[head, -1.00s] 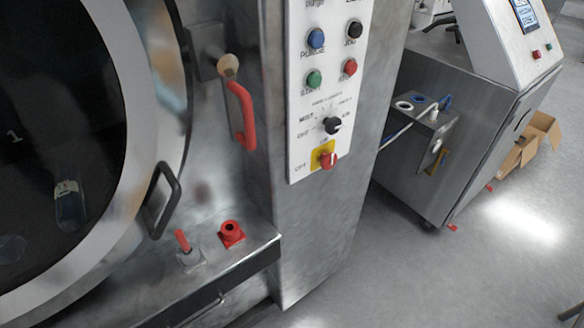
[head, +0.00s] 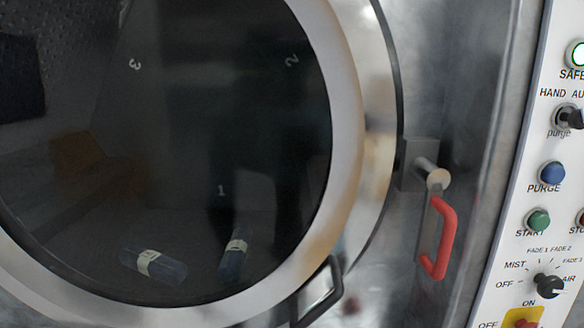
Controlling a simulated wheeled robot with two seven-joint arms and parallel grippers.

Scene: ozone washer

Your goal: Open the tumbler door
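The round tumbler door (head: 347,95) fills the left and middle of the head view, a pale metal ring around dark glass (head: 200,120). It looks closed. A dark loop handle (head: 333,299) sits at its lower right edge. A red latch handle (head: 446,238) hangs down from a metal pivot (head: 437,178) on the front panel, right of the door. Two bottles (head: 235,254) with pale labels and the numbers 1, 2 and 3 show behind the glass. Neither of my grippers is in view.
A white control panel (head: 510,268) runs down the right edge, with a blue button (head: 551,173), a green button (head: 538,220), a black selector knob (head: 548,286) and a red switch on yellow at the bottom. The floor is out of view.

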